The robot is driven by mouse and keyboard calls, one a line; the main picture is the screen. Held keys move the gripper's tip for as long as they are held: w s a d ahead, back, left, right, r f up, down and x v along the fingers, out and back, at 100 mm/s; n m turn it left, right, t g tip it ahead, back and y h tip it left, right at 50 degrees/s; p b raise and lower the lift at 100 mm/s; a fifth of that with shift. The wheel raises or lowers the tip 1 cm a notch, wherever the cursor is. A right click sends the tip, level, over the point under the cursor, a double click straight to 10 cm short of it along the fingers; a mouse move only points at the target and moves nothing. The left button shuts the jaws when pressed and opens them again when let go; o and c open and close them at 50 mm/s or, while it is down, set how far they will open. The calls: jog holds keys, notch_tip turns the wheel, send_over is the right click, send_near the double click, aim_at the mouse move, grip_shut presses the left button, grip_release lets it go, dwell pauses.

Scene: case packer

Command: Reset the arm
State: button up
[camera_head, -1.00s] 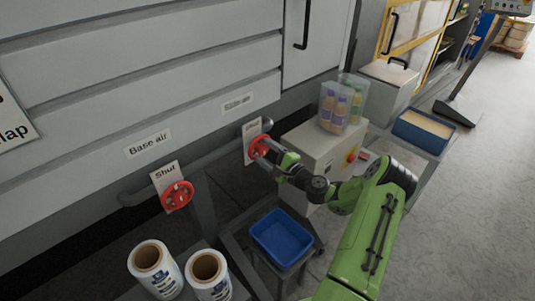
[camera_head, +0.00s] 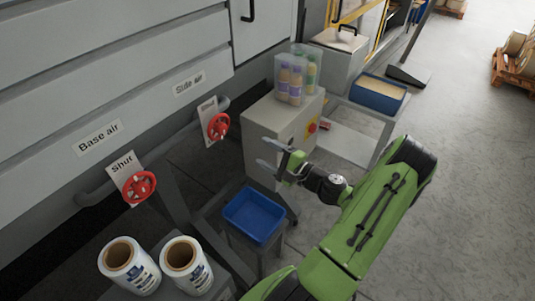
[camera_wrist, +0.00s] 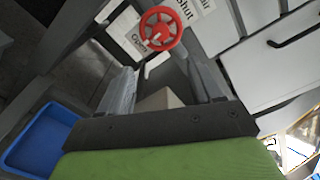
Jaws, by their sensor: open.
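My gripper (camera_head: 268,153) is open and empty in the head view, held in front of the grey control box and to the right of the red valve wheels. In the wrist view my gripper (camera_wrist: 168,90) shows two spread fingers with nothing gripped between them. The red wheel (camera_head: 218,126) under the "Side air" label stands apart from the fingertips. A second red wheel (camera_head: 139,187), with a "Shut" tag, sits lower left under the "Base air" label. One red wheel (camera_wrist: 161,30) shows beyond the fingers in the wrist view.
A grey control box (camera_head: 270,122) carries a clear bin of bottles (camera_head: 293,75). A blue tray (camera_head: 253,216) stands below my gripper, and it also shows in the wrist view (camera_wrist: 38,140). Two white film rolls (camera_head: 130,268) stand at lower left. Open floor lies to the right.

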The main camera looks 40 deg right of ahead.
dwell(0.4)
jog(key=w+a+r+n+g+y, duration=0.2)
jog(key=a+n+g+y, duration=0.2)
jog(key=a+n+g, duration=1.2)
jog(key=s+a+r+n+t+h, duration=0.2)
jog(key=s+a+r, duration=0.3)
jog(key=s, duration=0.4)
jog(key=s+a+r+n+t+h, duration=0.1)
jog(key=s+a+r+n+h, duration=0.2)
jog(key=s+r, duration=0.4)
jog(key=s+a+h, duration=0.1)
jog(key=s+a, duration=0.1)
jog(key=shift+s+r+n+t+h, duration=0.25)
jog(key=shift+s+n+t+h, duration=0.05)
jog(key=shift+s+n+t, duration=0.1)
jog(key=shift+a, duration=0.15)
